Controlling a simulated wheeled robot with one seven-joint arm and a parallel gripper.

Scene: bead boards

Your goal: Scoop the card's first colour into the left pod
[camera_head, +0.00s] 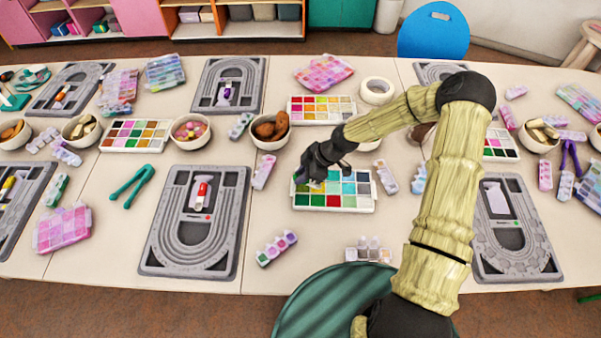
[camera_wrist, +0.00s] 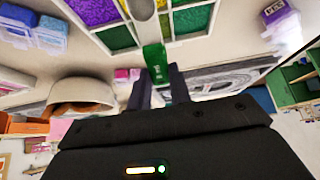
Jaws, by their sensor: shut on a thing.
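My gripper (camera_head: 322,165) is over the far left part of a white tray (camera_head: 334,209) with several bead colours in compartments. In the wrist view my gripper (camera_wrist: 160,88) is shut on the green handle (camera_wrist: 154,60) of a scoop. The scoop's pale end (camera_wrist: 142,8) reaches over the tray's compartments; whether it holds beads is not clear. Two small multi-part pods lie near the front edge: a left one (camera_head: 277,248) with coloured lids and a pale right one (camera_head: 368,250). I cannot tell for certain which thing is the card.
A grey bead board (camera_head: 160,260) with a red and white item lies left of the tray, and another board (camera_head: 510,263) lies right. Bowls (camera_head: 270,144) stand behind the tray. Green tongs (camera_head: 132,187) lie further left. Bare table lies between the tray and the front pods.

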